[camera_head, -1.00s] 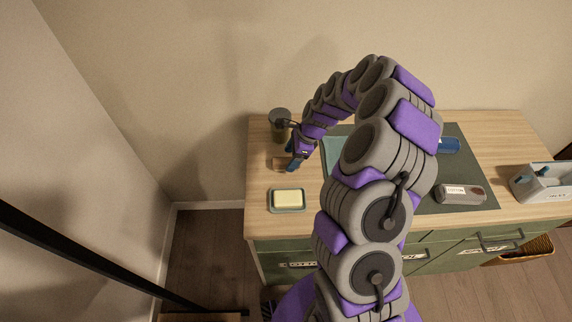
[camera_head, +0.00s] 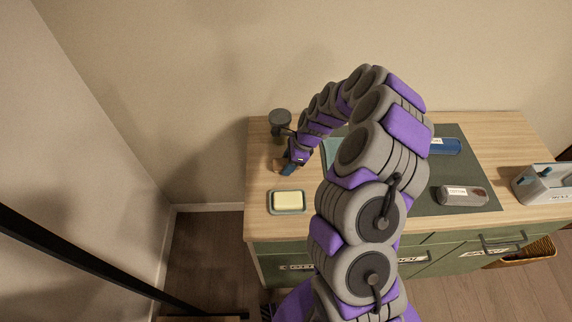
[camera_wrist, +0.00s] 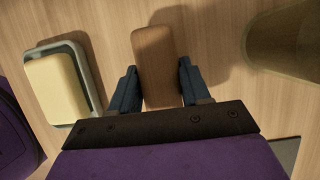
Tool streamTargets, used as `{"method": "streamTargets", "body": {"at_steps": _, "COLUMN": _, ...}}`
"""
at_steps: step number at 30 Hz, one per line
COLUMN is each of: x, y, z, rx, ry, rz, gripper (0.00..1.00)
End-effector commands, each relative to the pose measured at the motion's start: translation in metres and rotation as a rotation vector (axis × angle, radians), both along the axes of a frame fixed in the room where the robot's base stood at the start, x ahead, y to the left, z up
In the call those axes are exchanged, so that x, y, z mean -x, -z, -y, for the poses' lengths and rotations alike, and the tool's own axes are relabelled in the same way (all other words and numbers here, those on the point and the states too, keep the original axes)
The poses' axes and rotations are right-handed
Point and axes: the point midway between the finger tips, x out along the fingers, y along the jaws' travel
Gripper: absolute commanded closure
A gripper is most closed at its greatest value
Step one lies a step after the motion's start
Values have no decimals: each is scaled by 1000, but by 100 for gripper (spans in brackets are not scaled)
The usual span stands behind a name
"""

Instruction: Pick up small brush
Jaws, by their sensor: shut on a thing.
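The small brush shows in the wrist view as a brown wooden block (camera_wrist: 155,48) with rounded ends. Its bristles are hidden. My gripper (camera_wrist: 157,72) is shut on it, one blue finger on each side. The brush's near end is between the fingers and its far end sticks out beyond them. In the head view, my gripper (camera_head: 287,168) is at the left end of the counter, and only a bit of the brush (camera_head: 277,165) shows beside the fingers. I cannot tell whether the brush still touches the counter.
A soap in a grey-green dish (camera_head: 288,209) sits close in front of my gripper. A dark round container (camera_head: 280,119) stands just behind it. On the wooden counter (camera_head: 258,190), a dark mat (camera_head: 455,170) holds a grey case (camera_head: 462,195); a pale caddy (camera_head: 545,185) is far right.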

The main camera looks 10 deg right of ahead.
Motion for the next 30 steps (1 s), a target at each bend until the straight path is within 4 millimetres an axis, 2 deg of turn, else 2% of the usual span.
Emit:
{"method": "streamTargets", "body": {"at_steps": 7, "x": 0, "y": 0, "z": 0, "rx": 0, "ry": 0, "rz": 0, "gripper": 84}}
{"method": "streamTargets", "body": {"at_steps": 11, "x": 0, "y": -9, "z": 0, "rx": 1, "ry": -1, "rz": 1, "gripper": 84}}
{"method": "streamTargets", "body": {"at_steps": 21, "x": -1, "y": -73, "z": 1, "rx": 1, "ry": 0, "rz": 4, "gripper": 84}}
{"method": "streamTargets", "body": {"at_steps": 25, "x": -1, "y": -90, "z": 0, "rx": 0, "ry": 0, "rz": 2, "gripper": 84}}
{"method": "streamTargets", "body": {"at_steps": 30, "x": -1, "y": -99, "z": 0, "rx": -1, "ry": 0, "rz": 1, "gripper": 84}}
